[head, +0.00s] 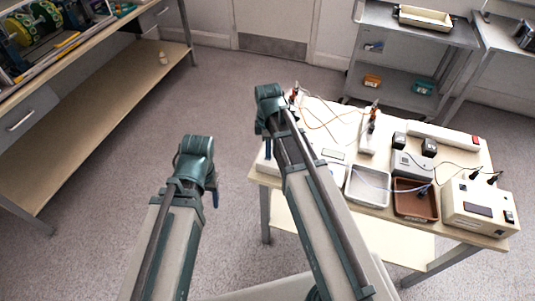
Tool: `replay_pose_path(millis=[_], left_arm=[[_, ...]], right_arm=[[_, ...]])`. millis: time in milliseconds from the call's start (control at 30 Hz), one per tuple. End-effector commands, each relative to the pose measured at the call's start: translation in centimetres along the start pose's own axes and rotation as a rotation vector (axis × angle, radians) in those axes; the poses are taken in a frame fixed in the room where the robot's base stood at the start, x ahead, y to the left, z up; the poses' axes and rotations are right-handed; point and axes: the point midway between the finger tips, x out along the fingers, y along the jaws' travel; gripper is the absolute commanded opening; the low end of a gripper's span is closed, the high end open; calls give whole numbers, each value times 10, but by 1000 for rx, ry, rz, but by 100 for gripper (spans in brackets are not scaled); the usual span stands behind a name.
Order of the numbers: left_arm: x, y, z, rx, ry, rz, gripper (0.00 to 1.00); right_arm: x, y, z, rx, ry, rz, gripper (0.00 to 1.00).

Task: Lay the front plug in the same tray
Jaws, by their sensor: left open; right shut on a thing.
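A pale grey tray (351,198) and a brown tray (400,210) stand side by side at the front of the table. A small blue plug-like piece (423,190) lies in the brown tray, with a pale cable running left from it. Two dark plugs sit on top of the cream box (478,208) at the right. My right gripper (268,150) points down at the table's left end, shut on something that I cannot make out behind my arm. My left gripper (215,198) is open and empty over the floor, left of the table.
The table (455,240) also carries a grey device (412,164), black adapters (429,147), a power strip (440,136) and an upright stand (368,138). Orange and white cables cross its back left. A workbench (95,110) stands left and a metal shelf cart (410,75) behind. Floor between is clear.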

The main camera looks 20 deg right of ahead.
Motion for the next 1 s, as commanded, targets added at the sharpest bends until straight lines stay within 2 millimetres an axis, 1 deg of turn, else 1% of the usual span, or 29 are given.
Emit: replay_pose_path(millis=[267,800,1000], left_arm=[[-5,0,0,0,0,0,60],[-35,-3,2,0,0,0,60],[-35,-3,2,0,0,0,60]], right_arm=[[-5,0,0,0,0,0,0],[-35,0,0,0,0,0,0],[-35,0,0,0,0,0,0]])
